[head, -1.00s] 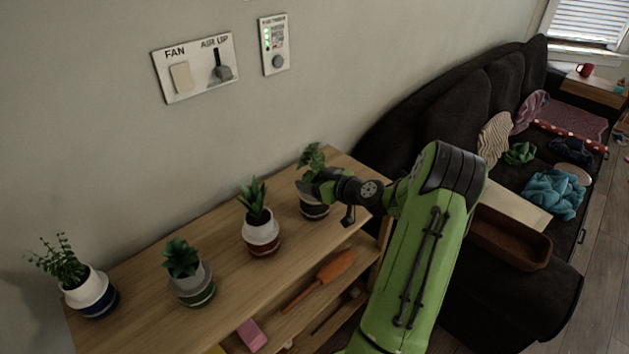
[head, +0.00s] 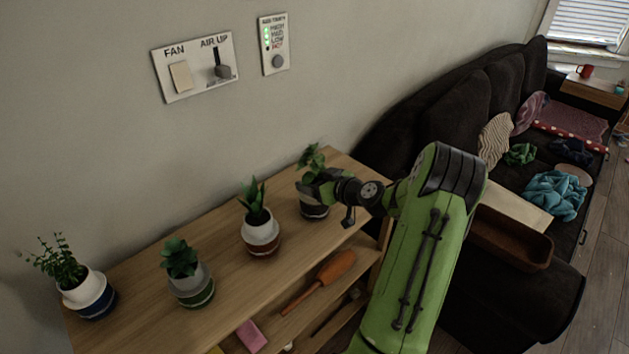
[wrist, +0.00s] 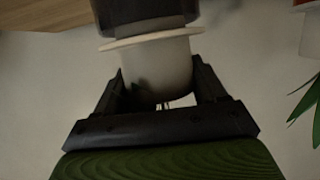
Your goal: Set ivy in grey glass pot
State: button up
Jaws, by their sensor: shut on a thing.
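The leafy ivy (head: 312,158) is at the right end of the wooden shelf in the head view. A dark grey pot (head: 314,210) shows just below it. My gripper (head: 313,187) is at the ivy's base, just above the dark pot. In the wrist view, which looks inverted, the jaws (wrist: 158,78) are shut around a white tapered holder (wrist: 160,62). Its wide flange is against or very close to the dark pot (wrist: 145,12); I cannot tell whether it is fully seated. A few ivy leaves show between the jaws. My gripper hides part of the ivy's base.
Three other potted plants stand leftward on the shelf top (head: 215,245): a brown-banded one (head: 260,235), a green-banded one (head: 193,285) and a blue-banded one (head: 90,293). The wall (head: 330,60) is behind. A dark sofa (head: 455,105) stands to the right.

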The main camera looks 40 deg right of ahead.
jog(key=shift+f+b, duration=0.4)
jog(key=shift+b, duration=0.15)
dwell(0.4)
jog(key=o, duration=0.9)
jog(key=shift+c, duration=0.2)
jog(key=shift+s, duration=0.1)
jog(key=p+v, duration=0.1)
jog(key=v, duration=1.4)
jog(key=shift+s, duration=0.3)
jog(key=shift+r, duration=0.15)
